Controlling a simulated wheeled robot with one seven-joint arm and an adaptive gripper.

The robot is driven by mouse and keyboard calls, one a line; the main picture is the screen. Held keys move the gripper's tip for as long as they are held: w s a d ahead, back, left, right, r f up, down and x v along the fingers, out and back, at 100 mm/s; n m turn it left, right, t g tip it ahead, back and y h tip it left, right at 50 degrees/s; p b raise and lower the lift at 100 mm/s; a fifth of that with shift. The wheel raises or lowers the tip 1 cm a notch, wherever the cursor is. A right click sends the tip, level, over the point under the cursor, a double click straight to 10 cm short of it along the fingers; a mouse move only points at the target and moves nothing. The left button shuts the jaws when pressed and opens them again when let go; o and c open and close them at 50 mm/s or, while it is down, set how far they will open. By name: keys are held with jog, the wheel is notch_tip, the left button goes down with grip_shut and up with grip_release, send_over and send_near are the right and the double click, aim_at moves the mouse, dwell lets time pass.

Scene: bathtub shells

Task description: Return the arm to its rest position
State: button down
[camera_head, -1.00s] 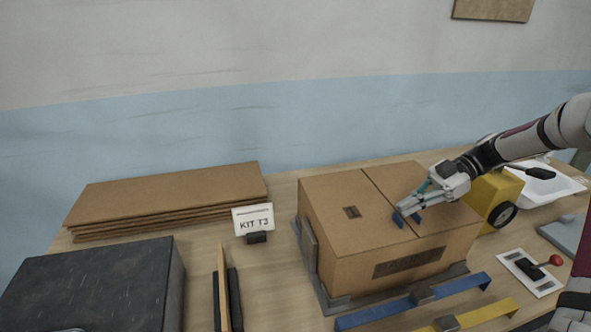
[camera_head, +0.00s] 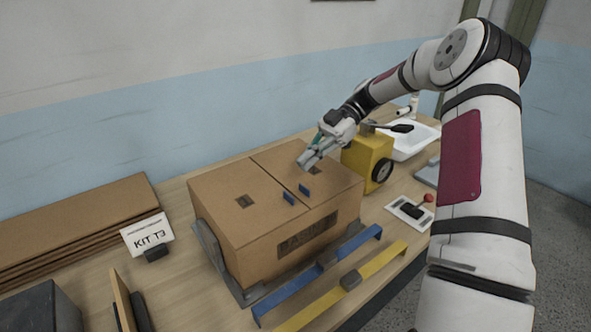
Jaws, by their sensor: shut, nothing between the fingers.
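My gripper (camera_head: 304,164) is shut and empty. It hangs above the right half of a closed cardboard box (camera_head: 222,218), clear of its top or nearly so; the exact gap is hard to judge. My arm reaches in from the right and bends at a high elbow. Two small blue tabs (camera_head: 289,198) stand up on the box top near the flap seam, in front of my gripper. A dark slot shows on the top at the left, and another lies partly hidden behind my fingers.
A yellow device (camera_head: 367,158) with a black wheel stands right of the box. Behind it is a white tray (camera_head: 416,141). A red-knobbed lever plate (camera_head: 408,213), blue bar (camera_head: 312,280) and yellow bar (camera_head: 350,281) lie in front. A KIT T3 sign (camera_head: 147,234) and cardboard sheets (camera_head: 85,220) are left.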

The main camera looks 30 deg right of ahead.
jog(key=shift+d+f+b+v, duration=0.35)
jog(key=shift+f+b+v, duration=0.4)
jog(key=shift+v, duration=2.25)
jog(key=s+a+r+m+t+h, duration=0.1)
jog(key=s+a+r+m+h, duration=0.35)
jog(key=a, duration=0.25)
jog(key=s+a+r+m+h, duration=0.3)
jog(key=s+a+m+h, duration=0.15)
jog(key=a, duration=0.25)
jog(key=s+a+m+t+h, duration=0.2)
jog(key=s+m+t, duration=0.4)
jog(key=s+m, duration=0.5)
jog(key=s+h, duration=0.1)
jog(key=s, duration=0.6)
jog(key=shift+a+t, duration=0.25)
jog(key=shift+t, duration=0.15)
